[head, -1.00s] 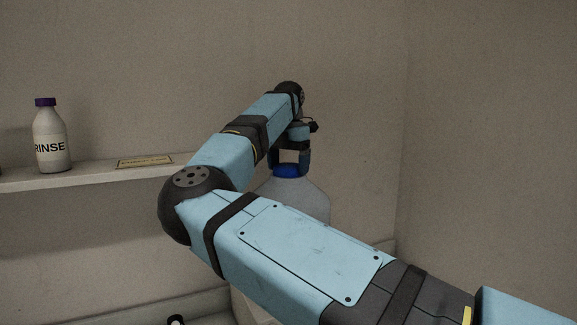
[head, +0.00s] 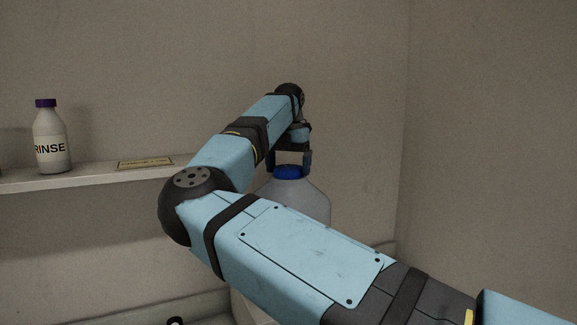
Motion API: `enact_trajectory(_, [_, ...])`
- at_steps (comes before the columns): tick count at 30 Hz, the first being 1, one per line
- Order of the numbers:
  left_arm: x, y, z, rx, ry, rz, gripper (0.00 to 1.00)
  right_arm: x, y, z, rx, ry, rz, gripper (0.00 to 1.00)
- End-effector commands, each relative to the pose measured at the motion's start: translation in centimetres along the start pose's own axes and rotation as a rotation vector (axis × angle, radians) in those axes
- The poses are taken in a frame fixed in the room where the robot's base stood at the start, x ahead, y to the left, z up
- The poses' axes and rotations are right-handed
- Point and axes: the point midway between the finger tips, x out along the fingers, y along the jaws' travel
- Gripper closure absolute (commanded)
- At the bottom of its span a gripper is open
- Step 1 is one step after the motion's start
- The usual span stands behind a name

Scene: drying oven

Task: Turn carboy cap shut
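The carboy (head: 306,200) is a translucent grey bottle standing upright, its lower part hidden behind my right arm. Its blue cap (head: 288,172) sits on the neck. My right gripper (head: 290,162) points down over the cap from above. Its two dark fingers stand apart, one to each side of the cap's top, with a gap showing between the right finger and the cap. I cannot tell from here whether the cap is fully tight. My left gripper is out of view.
A white shelf (head: 90,176) runs along the left wall. A RINSE bottle (head: 51,140) with a purple cap and a yellowish label plate (head: 145,163) are on it. A side wall (head: 490,150) closes in on the right.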

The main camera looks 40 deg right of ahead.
Motion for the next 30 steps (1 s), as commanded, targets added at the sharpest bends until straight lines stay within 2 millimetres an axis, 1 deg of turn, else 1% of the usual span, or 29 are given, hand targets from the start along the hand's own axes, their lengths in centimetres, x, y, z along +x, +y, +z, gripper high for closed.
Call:
enact_trajectory(8, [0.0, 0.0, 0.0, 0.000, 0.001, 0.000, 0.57, -0.1, 0.0, 0.0, 0.001, -0.001, 0.000, 0.00])
enact_trajectory(11, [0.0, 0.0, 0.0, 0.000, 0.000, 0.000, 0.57, -0.6, 0.0, 0.0, 0.002, -0.002, 0.001, 0.00])
enact_trajectory(14, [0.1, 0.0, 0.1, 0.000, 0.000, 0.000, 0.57, -2.0, 0.0, 0.0, 0.001, -0.003, 0.002, 0.00])
enact_trajectory(16, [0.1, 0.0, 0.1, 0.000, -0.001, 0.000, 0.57, -3.4, 0.0, 0.0, 0.000, -0.004, 0.003, 0.00])
enact_trajectory(24, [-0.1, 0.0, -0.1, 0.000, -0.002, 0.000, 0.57, -9.8, 0.0, 0.0, -0.002, -0.003, 0.003, 0.00])
enact_trajectory(28, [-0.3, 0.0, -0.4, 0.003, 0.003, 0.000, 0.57, -12.1, 0.0, 0.0, -0.001, -0.001, 0.003, 0.00])
enact_trajectory(30, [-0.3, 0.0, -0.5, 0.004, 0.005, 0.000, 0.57, -12.8, 0.1, 0.0, -0.002, 0.000, 0.002, 0.00])
